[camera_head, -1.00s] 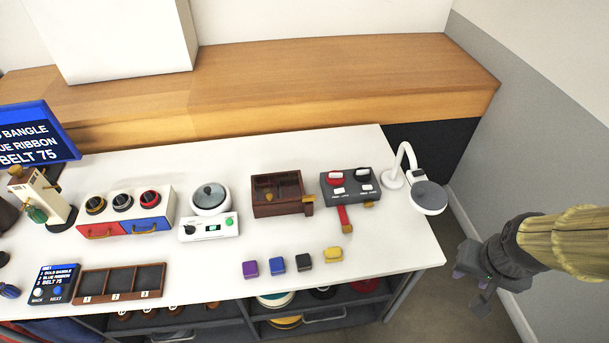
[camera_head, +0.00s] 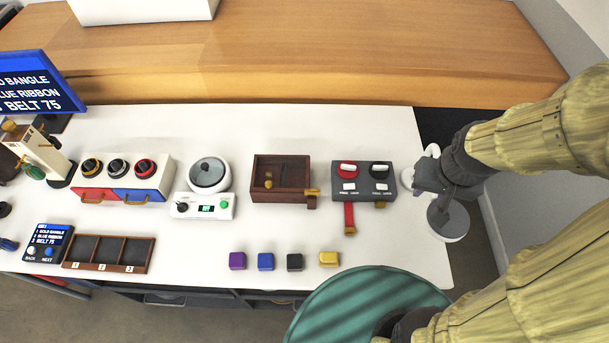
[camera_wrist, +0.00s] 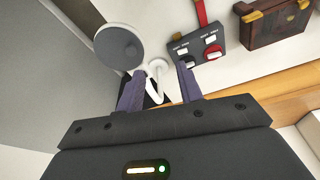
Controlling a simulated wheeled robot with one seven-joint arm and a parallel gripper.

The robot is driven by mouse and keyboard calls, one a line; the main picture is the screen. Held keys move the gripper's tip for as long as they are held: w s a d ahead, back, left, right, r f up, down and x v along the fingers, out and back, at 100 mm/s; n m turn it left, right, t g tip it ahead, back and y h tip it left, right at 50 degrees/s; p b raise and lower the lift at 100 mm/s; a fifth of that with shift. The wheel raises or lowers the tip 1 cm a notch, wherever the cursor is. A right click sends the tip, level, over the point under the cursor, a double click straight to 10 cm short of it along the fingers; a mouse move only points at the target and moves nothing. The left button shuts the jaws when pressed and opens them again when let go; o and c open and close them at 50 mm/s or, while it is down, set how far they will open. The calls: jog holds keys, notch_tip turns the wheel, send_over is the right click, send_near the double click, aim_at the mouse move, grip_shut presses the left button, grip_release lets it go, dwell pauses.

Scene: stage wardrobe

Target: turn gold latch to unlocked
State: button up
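A dark brown wooden box (camera_head: 281,197) stands on the white table, with a gold latch (camera_head: 312,191) at its right front corner. The box also shows at the upper right of the wrist view (camera_wrist: 275,28), with gold pieces on its edge. The latch's setting is too small to read. My gripper (camera_head: 414,180) is at the table's right end, above the white lamp and right of the box and the grey panel. In the wrist view its two fingers (camera_wrist: 160,84) are spread with nothing held between them. It is well apart from the latch.
A grey panel (camera_head: 350,198) with red and black knobs and a red strap stands between the box and my gripper. A white lamp (camera_head: 449,222) is below my gripper. Small coloured blocks (camera_head: 266,261) line the front. A green round stool (camera_head: 345,310) is at the table's front edge.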

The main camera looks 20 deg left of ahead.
jog(key=shift+w+a, duration=0.1)
jog(key=shift+w, duration=0.35)
jog(key=shift+o, duration=0.4)
jog(key=shift+s, duration=0.15)
jog(key=o, duration=0.4)
jog(key=shift+a, duration=0.1)
jog(key=shift+o, duration=0.8)
jog(key=w+a+f+n+b, duration=0.1)
jog(key=w+a, duration=0.1)
jog(key=a, duration=0.3)
jog(key=w+a+f+g+b, duration=0.1)
jog(key=w+a, duration=0.2)
jog(key=a, duration=0.3)
jog(key=shift+w+f+n, duration=0.35)
jog(key=shift+f+n, duration=0.05)
jog(key=n+g+b, duration=0.1)
jog(key=g+b, duration=0.1)
send_over(312, 190)
notch_tip(312, 190, down, 2)
jog(key=f, duration=0.1)
jog(key=shift+w+r, duration=0.1)
jog(key=shift+r, duration=0.2)
jog(key=shift+f, duration=0.1)
notch_tip(312, 190, down, 17)
jog(key=shift+f, duration=0.15)
